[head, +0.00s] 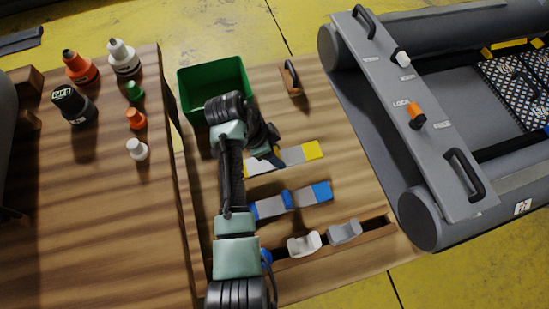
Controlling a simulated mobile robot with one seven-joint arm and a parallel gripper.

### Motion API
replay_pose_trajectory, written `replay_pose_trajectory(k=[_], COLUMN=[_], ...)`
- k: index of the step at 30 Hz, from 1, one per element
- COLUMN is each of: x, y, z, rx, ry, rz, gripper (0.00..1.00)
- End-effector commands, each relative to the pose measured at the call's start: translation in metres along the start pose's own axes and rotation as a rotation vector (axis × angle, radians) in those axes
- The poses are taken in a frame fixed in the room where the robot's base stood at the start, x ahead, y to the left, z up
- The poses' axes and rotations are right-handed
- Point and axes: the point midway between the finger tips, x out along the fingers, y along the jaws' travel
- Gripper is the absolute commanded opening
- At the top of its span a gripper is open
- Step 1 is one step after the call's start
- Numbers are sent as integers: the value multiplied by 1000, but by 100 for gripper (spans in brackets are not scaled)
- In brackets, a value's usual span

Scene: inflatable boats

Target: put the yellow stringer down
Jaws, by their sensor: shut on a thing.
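The yellow stringer (312,151) is a flat bar with yellow at its right end and a pale grey middle. It is over the wooden bench, below the green bin and above the blue stringer in the picture. My gripper (272,158) is at its left part and shut on it. My arm's wrist hides much of the fingers and some of the bar. I cannot tell whether the bar touches the wood or is a little above it. The blue stringer (318,192) lies on the wood, partly behind my arm.
A green bin (182,78) stands behind my wrist. Several bottles (123,58) stand at left. A grey boat (425,235) with a panel (385,88) borders the right. A small brown block (290,80) lies at the back.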

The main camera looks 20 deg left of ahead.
Motion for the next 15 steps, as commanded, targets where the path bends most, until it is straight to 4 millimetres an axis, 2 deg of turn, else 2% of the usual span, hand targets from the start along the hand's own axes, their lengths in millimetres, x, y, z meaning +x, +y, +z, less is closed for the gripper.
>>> replay_pose_trajectory(k=[5,11,15], x=[13,39,41], y=[0,0,-1], z=[5,16,17], rx=[-1,0,0], ry=[0,0,0], rz=[0,0,-3], gripper=[0,0,0])
